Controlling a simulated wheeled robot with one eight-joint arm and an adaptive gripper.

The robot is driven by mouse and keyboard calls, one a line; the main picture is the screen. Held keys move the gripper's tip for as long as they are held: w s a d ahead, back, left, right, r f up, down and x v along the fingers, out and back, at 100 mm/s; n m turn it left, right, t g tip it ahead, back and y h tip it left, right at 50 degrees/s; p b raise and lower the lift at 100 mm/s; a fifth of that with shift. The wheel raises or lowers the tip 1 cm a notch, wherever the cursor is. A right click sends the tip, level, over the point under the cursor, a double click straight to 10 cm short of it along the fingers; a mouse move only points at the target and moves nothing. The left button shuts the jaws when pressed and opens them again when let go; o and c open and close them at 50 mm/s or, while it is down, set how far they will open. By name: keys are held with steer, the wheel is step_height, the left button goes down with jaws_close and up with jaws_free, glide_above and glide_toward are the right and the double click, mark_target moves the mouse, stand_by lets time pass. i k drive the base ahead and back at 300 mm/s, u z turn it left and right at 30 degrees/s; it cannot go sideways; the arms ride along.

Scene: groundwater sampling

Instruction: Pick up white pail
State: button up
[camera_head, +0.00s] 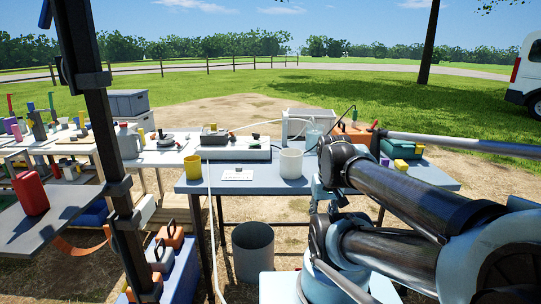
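A white pail (291,163) stands upright on the blue-grey table (262,184), near the middle of the view. It looks like a plain round container with its rim up. My dark, jointed arm comes in from the right and folds just right of the pail, with a visible gap between them. The gripper itself cannot be made out; the arm's links block the view at the lower right.
A white device (236,149) and a pale crate (299,122) stand behind. A grey bin (253,250) is below. A dark post (92,120) crosses the left side.

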mark_target(291, 160)
steer(key=z, duration=0.7)
steer(key=k, duration=0.85)
steer(key=z, duration=0.4)
